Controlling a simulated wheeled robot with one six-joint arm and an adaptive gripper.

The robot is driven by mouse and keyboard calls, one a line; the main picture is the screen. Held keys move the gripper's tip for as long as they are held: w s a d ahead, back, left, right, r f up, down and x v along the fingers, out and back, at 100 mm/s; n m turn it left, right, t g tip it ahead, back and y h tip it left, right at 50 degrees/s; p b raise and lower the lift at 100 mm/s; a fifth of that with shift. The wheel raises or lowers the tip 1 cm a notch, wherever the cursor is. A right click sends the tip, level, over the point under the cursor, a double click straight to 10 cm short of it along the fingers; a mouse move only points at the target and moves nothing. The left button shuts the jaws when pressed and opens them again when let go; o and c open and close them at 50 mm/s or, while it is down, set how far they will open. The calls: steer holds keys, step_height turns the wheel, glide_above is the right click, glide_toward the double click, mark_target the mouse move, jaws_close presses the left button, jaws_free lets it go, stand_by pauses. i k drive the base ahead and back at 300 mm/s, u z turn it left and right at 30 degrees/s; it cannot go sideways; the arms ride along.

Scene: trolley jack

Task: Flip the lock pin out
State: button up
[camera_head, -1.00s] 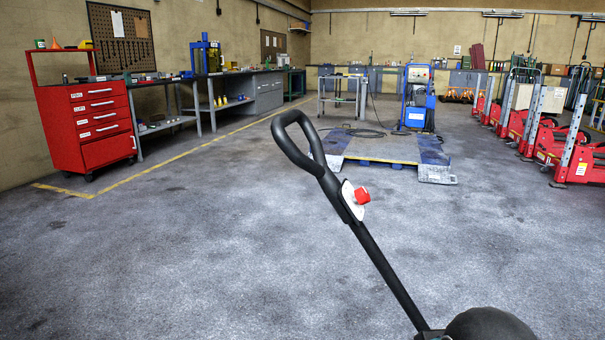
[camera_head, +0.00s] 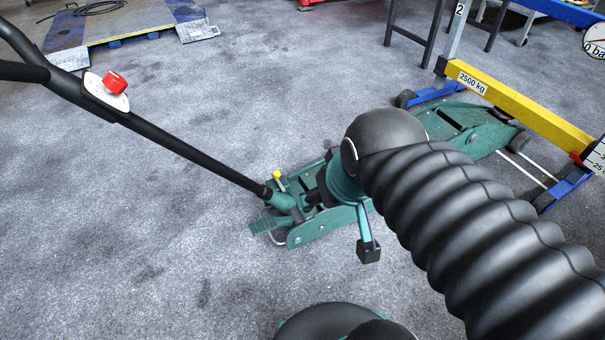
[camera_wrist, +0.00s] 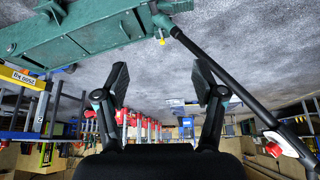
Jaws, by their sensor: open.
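The green trolley jack (camera_head: 465,125) stands on the floor, partly hidden by my arm in the head view. It lies along the upper left in the wrist view (camera_wrist: 85,42). A small yellow-tipped pin (camera_head: 277,176) stands by the base of the jack's black handle (camera_head: 190,145). The yellow tip also shows in the wrist view (camera_wrist: 162,41), beside the handle joint. My gripper (camera_wrist: 161,80) is open and empty, its two black fingers apart. In the wrist picture the yellow tip lies just above the gap between them. The fingers are mostly hidden in the head view.
A red knob (camera_head: 114,83) sits on a white plate on the slanting handle. A yellow beam (camera_head: 520,107) marked 2500 kg, on blue feet, stands over the jack's far end. A blue-edged platform (camera_head: 130,25) lies at the upper left. The floor left of the jack is clear.

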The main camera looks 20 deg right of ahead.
mark_target(276, 175)
steer(key=z, duration=0.7)
steer(key=k, duration=0.95)
steer(key=z, duration=1.05)
steer(key=k, duration=0.45)
steer(key=u, duration=0.35)
steer(key=i, duration=0.6)
steer(key=u, duration=1.35)
steer(key=i, duration=1.15)
steer(key=u, duration=0.35)
